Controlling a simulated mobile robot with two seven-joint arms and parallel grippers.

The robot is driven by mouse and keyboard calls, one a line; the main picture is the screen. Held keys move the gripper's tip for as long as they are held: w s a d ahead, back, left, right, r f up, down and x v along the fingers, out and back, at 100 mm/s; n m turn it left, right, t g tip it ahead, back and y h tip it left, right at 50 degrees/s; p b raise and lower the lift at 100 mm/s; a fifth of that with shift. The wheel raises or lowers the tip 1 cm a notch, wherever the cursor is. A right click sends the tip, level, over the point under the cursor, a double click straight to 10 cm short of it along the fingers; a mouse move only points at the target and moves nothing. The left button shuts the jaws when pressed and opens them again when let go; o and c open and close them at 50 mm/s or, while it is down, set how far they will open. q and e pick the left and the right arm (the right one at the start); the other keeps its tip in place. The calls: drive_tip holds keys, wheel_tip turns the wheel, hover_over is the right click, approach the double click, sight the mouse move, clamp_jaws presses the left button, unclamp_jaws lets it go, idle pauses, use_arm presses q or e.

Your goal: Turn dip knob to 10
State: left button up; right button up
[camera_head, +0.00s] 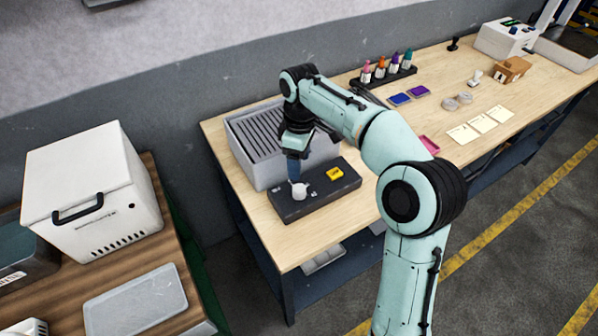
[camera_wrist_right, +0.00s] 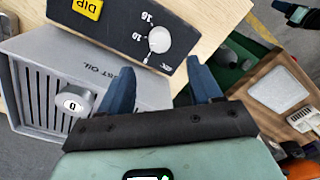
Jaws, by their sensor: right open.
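The dip knob (camera_head: 299,190) is a white round knob on a dark control box (camera_head: 317,193) near the left end of the wooden bench. In the right wrist view the knob (camera_wrist_right: 159,39) has white marks, one reading 10, beside it, and a yellow DIP label (camera_wrist_right: 88,8) is on the same face. Its exact setting is too small to read. My right gripper (camera_head: 296,177) points down just above the knob. In the wrist view its two blue fingers (camera_wrist_right: 160,68) are apart, with the knob just beyond the gap and nothing held.
A grey slotted box (camera_head: 250,150) stands behind the control box; in the wrist view it carries another knob (camera_wrist_right: 72,104). Colored bottles (camera_head: 386,66), ink pads (camera_head: 410,94) and cards (camera_head: 480,126) lie further right. A white case (camera_head: 92,190) stands on a separate table at left.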

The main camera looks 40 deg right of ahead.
wheel_tip(320, 180, up, 4)
drive_tip(key=shift+d+p, duration=0.1)
drive_tip(key=shift+p, duration=0.25)
drive_tip(key=shift+f, duration=0.1)
idle(0.3)
